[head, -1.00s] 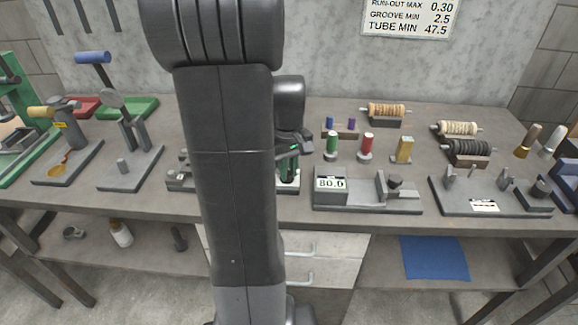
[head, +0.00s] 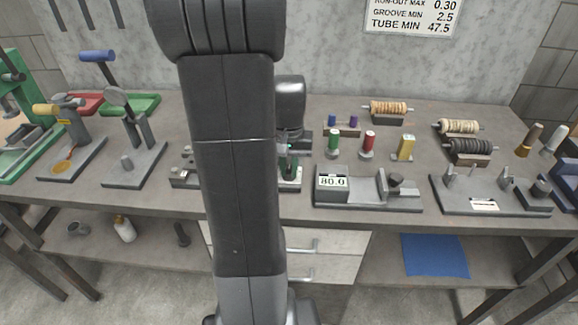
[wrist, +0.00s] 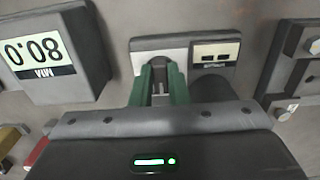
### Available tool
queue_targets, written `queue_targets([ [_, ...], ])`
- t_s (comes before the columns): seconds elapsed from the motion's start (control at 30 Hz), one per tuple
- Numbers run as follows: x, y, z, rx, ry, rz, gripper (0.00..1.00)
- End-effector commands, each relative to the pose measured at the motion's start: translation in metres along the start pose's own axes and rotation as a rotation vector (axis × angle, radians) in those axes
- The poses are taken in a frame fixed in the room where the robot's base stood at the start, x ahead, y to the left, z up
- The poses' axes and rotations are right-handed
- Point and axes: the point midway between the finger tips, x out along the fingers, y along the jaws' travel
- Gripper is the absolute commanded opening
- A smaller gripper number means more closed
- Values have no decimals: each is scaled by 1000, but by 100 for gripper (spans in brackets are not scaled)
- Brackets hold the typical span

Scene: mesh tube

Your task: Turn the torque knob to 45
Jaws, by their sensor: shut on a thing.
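The torque knob is mostly hidden; a small grey piece (wrist: 160,86) shows between my fingers in the wrist view, and I take it to be the knob. My gripper (wrist: 158,92) has two green fingers, shut on that piece, over a pale plate on a grey base. In the head view my gripper (head: 289,170) points down at this fixture, which is partly hidden behind my arm.
A gauge block (head: 332,182) reading 80.0 stands close to the right of the fixture in the head view. Green, red and yellow spools stand behind it. Drawers are below the bench.

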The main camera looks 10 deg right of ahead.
Motion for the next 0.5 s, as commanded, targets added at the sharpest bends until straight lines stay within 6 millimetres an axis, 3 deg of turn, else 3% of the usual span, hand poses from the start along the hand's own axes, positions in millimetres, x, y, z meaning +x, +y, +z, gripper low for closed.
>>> queue_targets([
  [0.4,-1,0,-1,5,3,0,0],
  [0.43,-1,0,-1,5,3,0,20],
  [0.5,-1,0,-1,5,3,0,34],
])
